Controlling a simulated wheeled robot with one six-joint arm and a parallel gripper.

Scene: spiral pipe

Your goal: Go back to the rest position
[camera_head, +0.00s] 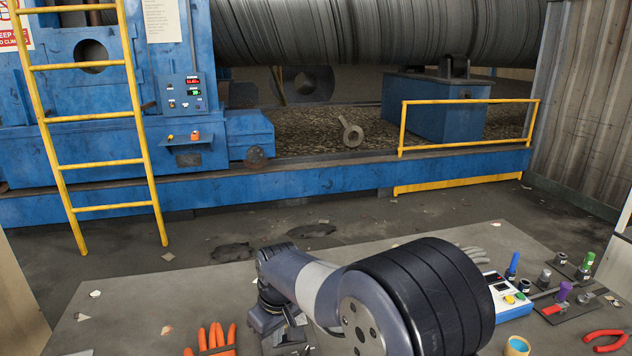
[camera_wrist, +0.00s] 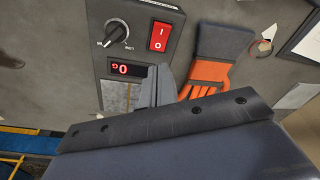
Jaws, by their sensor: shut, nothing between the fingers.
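My gripper (camera_wrist: 160,88) shows in the wrist view with its grey fingers together and nothing between them. It is over a grey control panel with a black knob (camera_wrist: 118,33), a red rocker switch (camera_wrist: 159,37) and a small red-lit display (camera_wrist: 124,70). The fingers overlap the panel below the switch; I cannot tell whether they touch it. In the head view my arm reaches over the front of the grey table (camera_head: 130,310) and is bent, with the gripper end low and partly hidden behind the arm.
An orange glove (camera_head: 213,341) lies left of my arm; it also shows in the wrist view (camera_wrist: 212,65). A white-blue box with buttons (camera_head: 509,296), several small tools and red pliers (camera_head: 606,340) lie at right. Behind stands a blue machine (camera_head: 180,170) with a yellow ladder (camera_head: 98,115).

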